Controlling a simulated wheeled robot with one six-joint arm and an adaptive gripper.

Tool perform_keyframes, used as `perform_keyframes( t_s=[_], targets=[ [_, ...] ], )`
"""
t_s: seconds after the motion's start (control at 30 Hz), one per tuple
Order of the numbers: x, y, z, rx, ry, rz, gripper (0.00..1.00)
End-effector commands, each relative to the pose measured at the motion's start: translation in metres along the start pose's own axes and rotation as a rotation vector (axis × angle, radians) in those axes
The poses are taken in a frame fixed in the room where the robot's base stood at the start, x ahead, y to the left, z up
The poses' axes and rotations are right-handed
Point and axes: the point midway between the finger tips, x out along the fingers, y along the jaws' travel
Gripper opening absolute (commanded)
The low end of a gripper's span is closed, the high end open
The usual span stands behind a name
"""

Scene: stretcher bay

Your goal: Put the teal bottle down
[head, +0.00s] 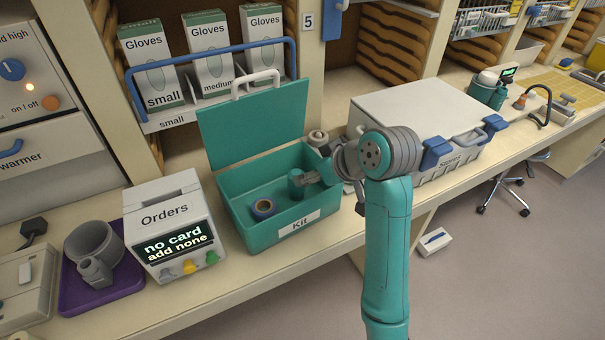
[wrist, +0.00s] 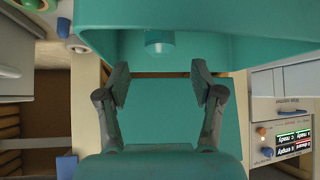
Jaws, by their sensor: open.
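The teal bottle (head: 296,184) is upright in the open teal kit box (head: 272,236), towards its right side. A short teal cylinder that looks like it (wrist: 159,42) shows in the wrist view beyond my fingertips. My gripper (head: 309,178) reaches into the box from the right, close beside the bottle. In the wrist view my gripper (wrist: 157,78) has its two fingers wide apart, with nothing between them. The bottle's base is hard to make out.
The raised lid (head: 253,122) stands behind. The Orders unit (head: 170,222) is at left, near a purple tray (head: 78,295). A large white-topped container (head: 420,107) stands right. The counter front is mostly clear.

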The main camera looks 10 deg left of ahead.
Motion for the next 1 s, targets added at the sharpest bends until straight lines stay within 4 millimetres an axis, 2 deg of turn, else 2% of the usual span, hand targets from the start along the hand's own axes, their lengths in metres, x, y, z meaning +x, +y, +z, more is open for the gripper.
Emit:
perform_keyframes(
  t_s=[0.1, 0.3, 1.0],
  targets=[
    [-0.021, 0.001, -0.001, 0.000, 0.001, 0.002, 0.67],
    [-0.041, 0.000, -0.001, 0.000, 0.001, 0.001, 0.67],
    [-0.044, 0.000, 0.000, 0.000, -0.001, 0.000, 0.67]
  ],
)
